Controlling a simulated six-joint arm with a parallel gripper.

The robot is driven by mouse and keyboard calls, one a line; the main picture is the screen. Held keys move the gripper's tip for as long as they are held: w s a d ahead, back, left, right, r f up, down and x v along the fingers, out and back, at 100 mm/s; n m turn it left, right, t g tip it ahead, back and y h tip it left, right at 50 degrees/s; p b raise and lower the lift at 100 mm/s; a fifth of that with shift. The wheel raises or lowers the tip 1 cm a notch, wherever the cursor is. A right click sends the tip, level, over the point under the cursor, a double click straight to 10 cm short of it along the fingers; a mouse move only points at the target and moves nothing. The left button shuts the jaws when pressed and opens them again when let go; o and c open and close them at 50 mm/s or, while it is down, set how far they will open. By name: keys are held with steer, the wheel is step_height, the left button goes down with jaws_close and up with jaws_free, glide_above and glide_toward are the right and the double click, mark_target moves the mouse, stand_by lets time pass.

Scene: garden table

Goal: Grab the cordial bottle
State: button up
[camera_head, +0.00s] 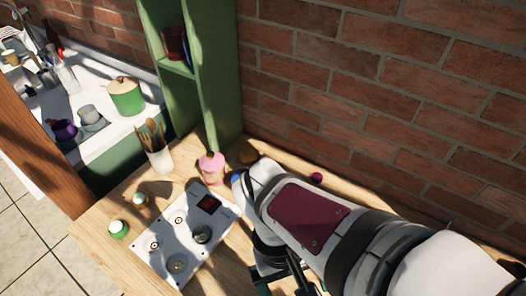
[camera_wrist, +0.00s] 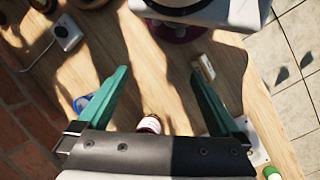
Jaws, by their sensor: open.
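In the wrist view my gripper (camera_wrist: 160,73) has its two teal fingers spread wide, with bare wood showing between the tips. A small bottle-like thing with a red and white label (camera_wrist: 149,124) stands between the fingers, close to the dark palm, which hides its lower part in the picture. It may be the cordial bottle, but I cannot tell for sure. No finger touches it. In the head view my arm covers that part of the table, and the gripper is mostly hidden at the bottom edge.
The head view shows a pink-lidded jar (camera_head: 212,168), a pot of wooden utensils (camera_head: 160,160), a white panel (camera_head: 160,262) and a green-lidded jar (camera_head: 118,229). A green shelf (camera_head: 220,90) and brick wall (camera_head: 400,80) stand behind. In the wrist view, a pale block (camera_wrist: 206,68) lies beyond the right finger.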

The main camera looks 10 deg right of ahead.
steer(key=w+a+f+n+t+h, duration=0.45)
steer(key=w+n, duration=0.25)
steer(key=n, duration=0.4)
steer(key=w+a+f+n+t+h, duration=0.35)
steer(key=w+n+h, duration=0.2)
steer(key=n, duration=0.55)
steer(key=shift+n+t, duration=0.6)
steer(key=shift+t, duration=0.1)
steer(key=x, duration=0.7)
steer(key=f+x, duration=0.1)
steer(key=x, duration=0.3)
steer(key=shift+w+a+f, duration=0.1)
steer(key=shift+w+a, duration=0.2)
steer(key=shift+a, duration=0.1)
steer(key=x, duration=0.5)
steer(key=shift+w+d+f, duration=0.15)
steer(key=shift+d+f, duration=0.15)
jaws_close()
